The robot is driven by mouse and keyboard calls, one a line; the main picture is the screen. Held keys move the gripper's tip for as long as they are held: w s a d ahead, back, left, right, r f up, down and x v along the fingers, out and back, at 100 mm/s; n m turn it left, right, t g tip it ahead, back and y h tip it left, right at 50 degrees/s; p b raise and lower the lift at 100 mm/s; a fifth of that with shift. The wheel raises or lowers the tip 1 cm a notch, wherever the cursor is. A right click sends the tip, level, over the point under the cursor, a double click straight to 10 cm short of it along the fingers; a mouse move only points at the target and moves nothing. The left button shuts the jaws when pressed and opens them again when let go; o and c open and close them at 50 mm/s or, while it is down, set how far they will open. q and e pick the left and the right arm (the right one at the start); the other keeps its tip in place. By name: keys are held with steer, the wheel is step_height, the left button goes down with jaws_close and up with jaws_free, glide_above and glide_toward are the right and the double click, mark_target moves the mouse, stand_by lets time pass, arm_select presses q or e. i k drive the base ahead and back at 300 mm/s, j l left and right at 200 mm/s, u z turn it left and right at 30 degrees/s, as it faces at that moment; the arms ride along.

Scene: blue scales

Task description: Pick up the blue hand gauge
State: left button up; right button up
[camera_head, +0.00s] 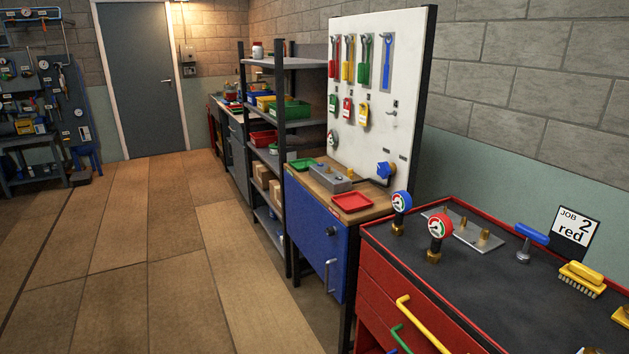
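The blue hand gauge (401,201) has a blue rim, a white and red dial and a brass fitting below. It stands upright near the back left corner of the red tool cart's dark top (510,290). A red-rimmed gauge (440,224) of the same kind stands close by, to its right and nearer to me. Nothing touches the blue gauge that I can see. Neither of my grippers can be made out in this view. A small dark shape at the bottom right edge is too cut off to identify.
A metal plate with brass fittings (482,241) lies behind the red gauge. A blue-handled tool (531,236), a yellow brush (581,278) and a "JOB 2 red" card (574,234) are further right. A blue cabinet (318,233) stands beyond the cart. The floor at left is clear.

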mark_target(402, 202)
steer(key=i+z, duration=0.1)
steer(key=i, duration=0.2)
steer(key=z, duration=0.4)
steer(key=i+j+z, duration=0.4)
steer(key=j+z, duration=0.2)
steer(key=i+j+z, duration=0.1)
steer(key=j+z, duration=0.2)
steer(key=j, duration=0.15)
